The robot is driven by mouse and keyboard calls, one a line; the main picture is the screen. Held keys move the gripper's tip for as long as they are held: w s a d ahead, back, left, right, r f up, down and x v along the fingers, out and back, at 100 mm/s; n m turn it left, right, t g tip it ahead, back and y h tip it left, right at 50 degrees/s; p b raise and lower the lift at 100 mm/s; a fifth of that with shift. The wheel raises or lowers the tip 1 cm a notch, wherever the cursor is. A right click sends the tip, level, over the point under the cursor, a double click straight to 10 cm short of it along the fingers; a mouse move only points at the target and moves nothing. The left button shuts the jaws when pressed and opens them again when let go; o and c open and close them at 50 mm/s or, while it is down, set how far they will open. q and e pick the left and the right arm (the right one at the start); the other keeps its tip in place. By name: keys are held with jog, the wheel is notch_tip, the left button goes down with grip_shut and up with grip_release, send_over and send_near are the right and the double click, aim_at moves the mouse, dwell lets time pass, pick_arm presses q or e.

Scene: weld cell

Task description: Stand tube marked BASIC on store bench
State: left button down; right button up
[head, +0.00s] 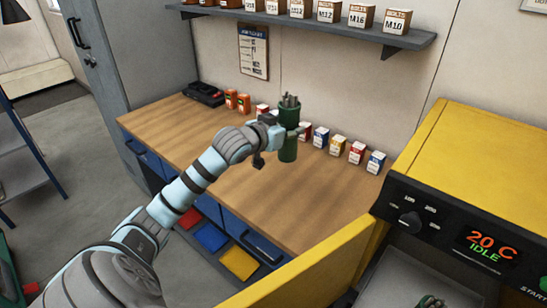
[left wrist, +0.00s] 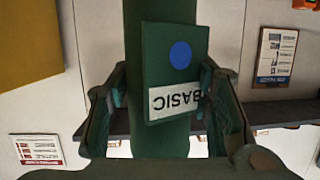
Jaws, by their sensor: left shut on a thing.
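A dark green tube (head: 288,148) with several grey rods sticking out of its top is upright in the head view, in front of the back wall and over the wooden-topped bench (head: 250,200). My left gripper (head: 284,133) is shut around it. In the left wrist view the tube (left wrist: 160,140) stands between the fingers, and its label (left wrist: 175,75) shows a blue dot and the word BASIC. The tube appears held above the bench top; the exact gap beneath it cannot be told. My right gripper does not show.
Several small boxes (head: 338,145) line the bench's back edge, with orange cans (head: 237,101) and a black case (head: 203,94) at its left. A shelf (head: 310,24) with boxes hangs above. A yellow oven (head: 480,150) reading 20 C IDLE stands right. The bench's front is clear.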

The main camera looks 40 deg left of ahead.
pick_arm(q)
notch_tip(320, 180, down, 15)
jog(key=b, duration=0.2)
jog(key=shift+s, duration=0.25)
jog(key=c, duration=0.9)
grip_release()
jog(key=shift+o, duration=0.4)
jog(key=p+v, duration=0.4)
jog(key=v, duration=0.8)
